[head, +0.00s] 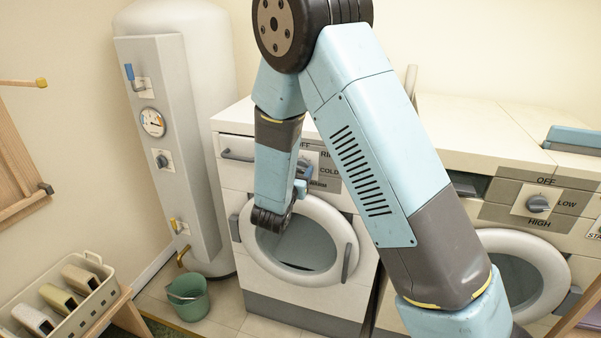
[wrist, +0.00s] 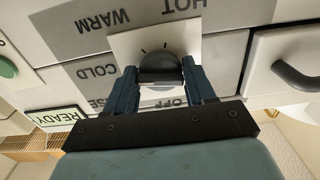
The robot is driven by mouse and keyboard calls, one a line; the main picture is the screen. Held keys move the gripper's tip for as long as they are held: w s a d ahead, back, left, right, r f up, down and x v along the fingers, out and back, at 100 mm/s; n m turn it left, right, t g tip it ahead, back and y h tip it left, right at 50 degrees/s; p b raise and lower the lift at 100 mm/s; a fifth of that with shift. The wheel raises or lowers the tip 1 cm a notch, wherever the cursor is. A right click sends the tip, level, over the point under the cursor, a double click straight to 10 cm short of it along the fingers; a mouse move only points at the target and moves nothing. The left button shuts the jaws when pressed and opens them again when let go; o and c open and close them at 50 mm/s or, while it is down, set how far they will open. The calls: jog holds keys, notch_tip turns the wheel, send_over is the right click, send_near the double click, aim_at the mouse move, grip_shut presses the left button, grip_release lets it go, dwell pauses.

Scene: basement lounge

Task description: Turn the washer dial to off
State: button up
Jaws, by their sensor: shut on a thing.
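The washer (head: 232,182) is the white machine at the middle left in the head view. Its dial (wrist: 160,68) is a dark knob on a white square plate in the wrist view, where the panel appears upside down. Labels HOT, WARM, COLD and OFF surround it, with another partly hidden. My gripper (wrist: 160,75) is shut on the dial, one blue finger on each side. I cannot tell which label the dial points to. In the head view my arm hides most of the dial and gripper.
A dryer (head: 575,211) with its own dial (head: 538,204) stands at the right. A drawer handle (wrist: 294,76) is beside the washer's panel. A READY light (wrist: 55,119) and green button (wrist: 7,69) are opposite. A green bucket (head: 187,297) stands on the floor below the tank (head: 212,110).

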jog(key=shift+c, duration=0.7)
jog(key=shift+d, duration=0.35)
jog(key=shift+c, duration=0.4)
jog(key=shift+a, duration=0.3)
